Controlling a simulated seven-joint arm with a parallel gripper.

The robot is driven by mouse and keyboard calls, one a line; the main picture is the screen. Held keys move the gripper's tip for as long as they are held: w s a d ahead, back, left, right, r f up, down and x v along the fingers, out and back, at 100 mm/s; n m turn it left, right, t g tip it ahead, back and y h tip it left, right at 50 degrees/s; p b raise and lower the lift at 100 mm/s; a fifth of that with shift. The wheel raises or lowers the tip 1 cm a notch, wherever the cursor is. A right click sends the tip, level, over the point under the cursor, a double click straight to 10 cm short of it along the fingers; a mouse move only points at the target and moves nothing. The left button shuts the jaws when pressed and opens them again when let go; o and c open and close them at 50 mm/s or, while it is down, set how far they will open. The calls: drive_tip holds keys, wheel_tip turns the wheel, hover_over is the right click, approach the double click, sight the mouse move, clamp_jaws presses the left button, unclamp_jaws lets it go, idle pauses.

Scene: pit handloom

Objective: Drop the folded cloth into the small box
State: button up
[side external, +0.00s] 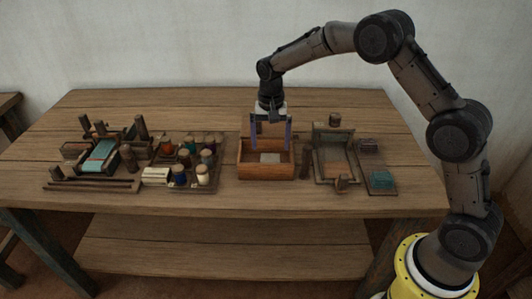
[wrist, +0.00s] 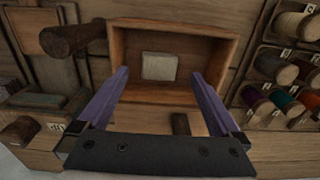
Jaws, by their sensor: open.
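The small box (side external: 266,172) is an open wooden box in the middle of the table. It also shows in the wrist view (wrist: 120,48). A pale, flat, square piece that looks like the folded cloth (side external: 270,158) lies inside it. In the wrist view the cloth (wrist: 159,66) lies on the box floor, clear of the walls. My gripper (side external: 270,149) points down over the box with its two purple fingers apart. In the wrist view the fingers (wrist: 160,73) stand on either side of the cloth with nothing held between them.
A rack of thread spools (side external: 193,175) and a small loom model (side external: 100,155) stand left of the box. A wooden peg (side external: 306,161) and a wooden frame (side external: 335,155) stand close on its right, with a teal-topped block (side external: 382,180) beyond. The table's back strip is clear.

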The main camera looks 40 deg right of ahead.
wheel_tip(320, 180, up, 14)
idle(0.6)
drive_tip(key=s+r+t, duration=0.2)
drive_tip(key=s+r, duration=0.2)
drive_tip(key=r, duration=0.5)
drive_tip(key=s+r+n+t, duration=0.1)
drive_tip(key=s+r, duration=0.2)
drive_tip(key=s, duration=0.4)
drive_tip(key=s+r+n+t, duration=0.1)
drive_tip(key=s+r, duration=0.2)
drive_tip(key=s, duration=0.3)
drive_tip(key=s+f+n, duration=0.3)
drive_tip(key=s+f, duration=0.3)
drive_tip(key=s, duration=0.2)
drive_tip(key=s+f+n+t, duration=0.1)
drive_tip(key=s+f+n, duration=0.3)
drive_tip(key=s, duration=0.5)
wheel_tip(320, 180, down, 2)
drive_tip(key=shift+s+a+t, duration=0.15)
drive_tip(key=shift+a+t, duration=0.15)
drive_tip(key=shift+a, duration=0.15)
